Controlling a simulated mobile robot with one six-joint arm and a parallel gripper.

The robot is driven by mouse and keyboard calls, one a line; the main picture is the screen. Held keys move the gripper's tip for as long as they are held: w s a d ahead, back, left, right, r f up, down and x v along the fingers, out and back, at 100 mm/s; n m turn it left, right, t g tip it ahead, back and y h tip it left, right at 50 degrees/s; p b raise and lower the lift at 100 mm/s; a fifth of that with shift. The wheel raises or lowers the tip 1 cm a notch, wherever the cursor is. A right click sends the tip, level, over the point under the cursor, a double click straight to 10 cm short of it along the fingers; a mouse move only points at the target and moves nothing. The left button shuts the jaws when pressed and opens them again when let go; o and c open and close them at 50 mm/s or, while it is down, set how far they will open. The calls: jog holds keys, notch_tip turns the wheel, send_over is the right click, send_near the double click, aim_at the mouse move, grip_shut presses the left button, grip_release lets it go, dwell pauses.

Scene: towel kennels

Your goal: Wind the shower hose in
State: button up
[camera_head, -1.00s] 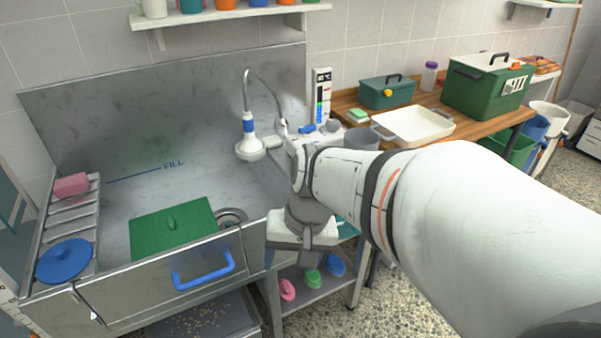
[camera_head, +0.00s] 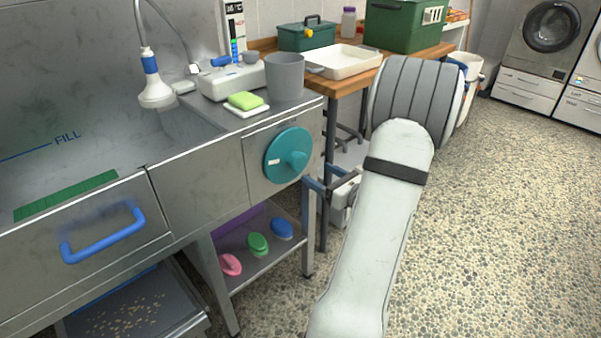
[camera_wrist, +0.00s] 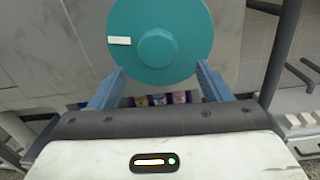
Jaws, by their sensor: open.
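The teal round knob (camera_head: 288,156) with a raised hub and a white mark sits on the tub's front panel. It fills the upper middle of the wrist view (camera_wrist: 185,52). The shower head (camera_head: 156,92), white with a blue collar, hangs upright from a curved grey hose (camera_head: 146,32) over the tub.
A grey cup (camera_head: 285,78) and a green-yellow sponge (camera_head: 245,101) stand on the ledge above the knob. A blue handle (camera_head: 104,240) sticks out of the tub front. Several brushes (camera_head: 257,244) lie on the shelf below. The pebbled floor at right is clear.

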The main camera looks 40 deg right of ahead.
aim_at(302, 165)
jog(key=w, duration=0.4)
jog(key=w+a+b, duration=0.1)
jog(key=w, duration=0.2)
jog(key=shift+c, duration=0.4)
